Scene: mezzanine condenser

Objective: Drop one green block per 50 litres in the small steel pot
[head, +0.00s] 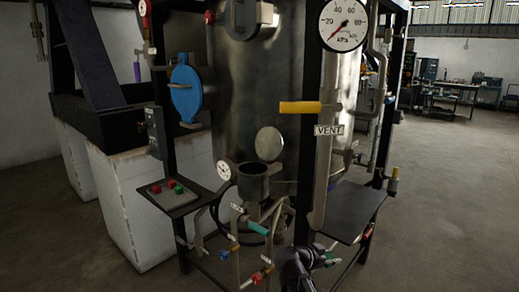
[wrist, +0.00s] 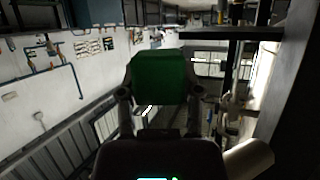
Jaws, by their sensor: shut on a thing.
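A green block (wrist: 165,78) is gripped between the two fingers of my gripper (wrist: 163,98) in the wrist view. In the head view my gripper (head: 318,262) is low, right of the middle, dark and partly cut off by the bottom edge. The small steel pot (head: 253,184) is a dark open cup in front of the big tank, up and left of my gripper and apart from it. Its inside is too dark to see into. A tray (head: 160,199) on the left shelf holds small red and green blocks (head: 171,184).
A large round dial (head: 342,25) hangs at top right; its red needle points lower left. Below it are a yellow-handled valve (head: 300,107) and a VENT label (head: 329,130). Thin pipes with coloured handles (head: 257,228) crowd below the pot. A bare dark shelf (head: 345,212) is at right.

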